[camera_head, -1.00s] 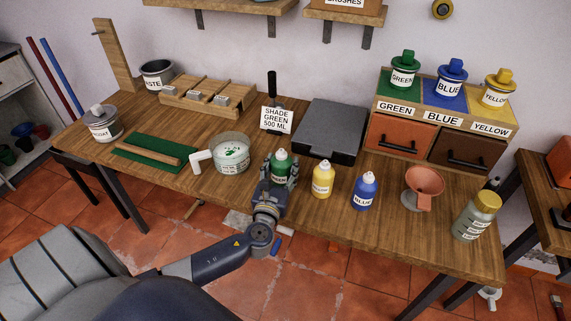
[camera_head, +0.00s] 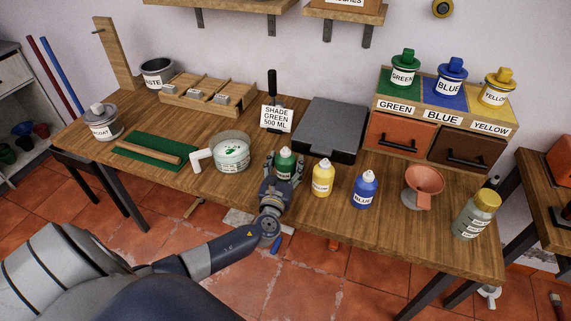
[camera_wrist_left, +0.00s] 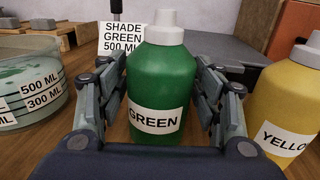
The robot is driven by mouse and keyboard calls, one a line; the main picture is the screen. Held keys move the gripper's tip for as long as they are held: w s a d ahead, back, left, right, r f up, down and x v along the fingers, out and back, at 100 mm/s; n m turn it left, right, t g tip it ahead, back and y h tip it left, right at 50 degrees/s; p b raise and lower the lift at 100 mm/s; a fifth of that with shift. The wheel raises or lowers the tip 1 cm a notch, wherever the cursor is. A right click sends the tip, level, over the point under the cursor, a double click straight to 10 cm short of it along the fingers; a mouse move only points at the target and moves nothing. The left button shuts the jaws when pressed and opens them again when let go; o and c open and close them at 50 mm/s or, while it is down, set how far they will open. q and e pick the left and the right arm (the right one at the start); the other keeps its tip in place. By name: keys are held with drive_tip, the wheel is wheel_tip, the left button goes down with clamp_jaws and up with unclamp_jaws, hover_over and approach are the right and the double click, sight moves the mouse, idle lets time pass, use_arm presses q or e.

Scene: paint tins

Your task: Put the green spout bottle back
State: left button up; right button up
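The green spout bottle (camera_head: 286,163), with a white cap and a GREEN label, is upright near the table's front edge, just left of the yellow bottle (camera_head: 323,177). My left gripper (camera_head: 284,174) has a finger on each side of it and looks shut on its body. In the left wrist view the green bottle (camera_wrist_left: 162,85) fills the space between the fingers. Its base is hidden, so I cannot tell whether it touches the table. The blue bottle (camera_head: 364,189) stands farther right. My right gripper is out of view.
A measuring cup (camera_head: 231,154) with green marks stands left of the gripper. A SHADE GREEN 500 ML card (camera_head: 277,119) and a dark flat box (camera_head: 322,129) are behind. A funnel (camera_head: 424,184) and a gold-lidded jar (camera_head: 476,214) stand right. Lidded tins (camera_head: 404,71) top the drawer unit.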

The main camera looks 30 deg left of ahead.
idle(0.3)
use_arm(q)
drive_tip(key=shift+f, duration=0.25)
drive_tip(key=v, duration=0.3)
drive_tip(key=b+v, duration=0.1)
drive_tip(key=v, duration=0.3)
drive_tip(key=r+v, duration=0.1)
drive_tip(key=v, duration=0.3)
drive_tip(key=shift+a+b, duration=0.2)
drive_tip(key=shift+b, duration=0.2)
